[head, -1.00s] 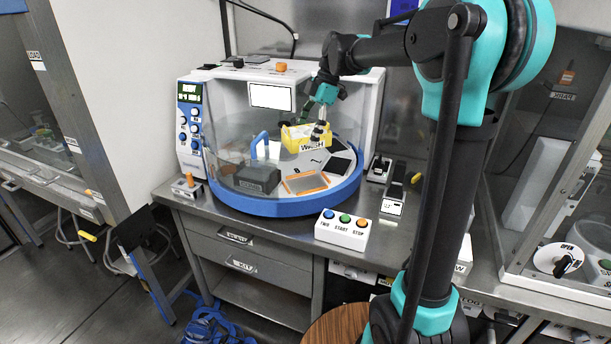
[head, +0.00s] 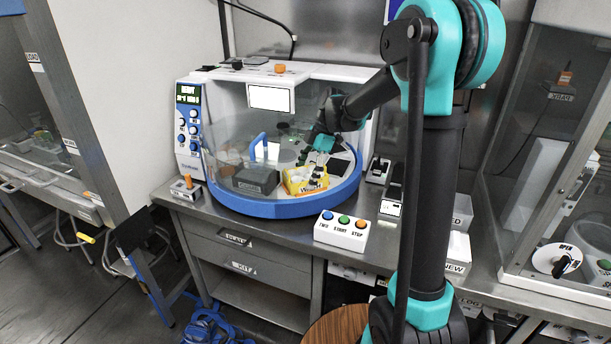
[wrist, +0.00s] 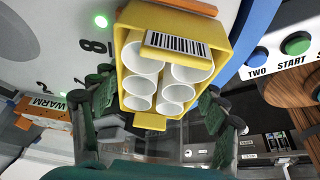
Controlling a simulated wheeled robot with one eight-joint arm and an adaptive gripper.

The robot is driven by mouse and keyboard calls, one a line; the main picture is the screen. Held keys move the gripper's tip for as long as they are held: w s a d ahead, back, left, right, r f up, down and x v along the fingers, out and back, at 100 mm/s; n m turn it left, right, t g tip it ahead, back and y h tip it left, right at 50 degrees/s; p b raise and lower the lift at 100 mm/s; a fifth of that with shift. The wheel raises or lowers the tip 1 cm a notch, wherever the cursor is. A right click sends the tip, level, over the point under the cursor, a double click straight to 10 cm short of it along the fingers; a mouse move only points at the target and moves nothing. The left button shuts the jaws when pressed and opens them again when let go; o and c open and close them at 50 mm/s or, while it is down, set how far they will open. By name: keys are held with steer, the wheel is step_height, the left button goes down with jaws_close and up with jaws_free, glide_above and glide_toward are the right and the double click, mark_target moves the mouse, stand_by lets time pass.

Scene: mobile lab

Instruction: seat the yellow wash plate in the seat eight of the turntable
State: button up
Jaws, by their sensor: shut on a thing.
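The yellow wash plate (head: 293,183) is at the front of the turntable (head: 270,208), over the spot where an orange-edged seat shows in the earlier frame. My gripper (head: 317,168) is shut on it from above. In the wrist view the plate (wrist: 128,75) shows white tube-like wells and a barcode, with my gripper's fingers (wrist: 158,108) on both sides. A printed 8 (wrist: 96,47) and a lit green lamp (wrist: 100,20) are beside it. A strip of orange edge (wrist: 190,5) shows beyond the plate. I cannot tell whether the plate touches the seat; its underside is hidden.
A dark block with a blue handle (head: 256,178) stands on the turntable left of the plate. A clear cover surrounds the turntable's left and back. A button box (head: 342,231) sits on the bench in front. A label reading WARM (wrist: 45,106) shows in the wrist view.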

steer(key=shift+f, duration=0.1)
steer(key=o, duration=1.2)
steer(key=v, duration=1.2)
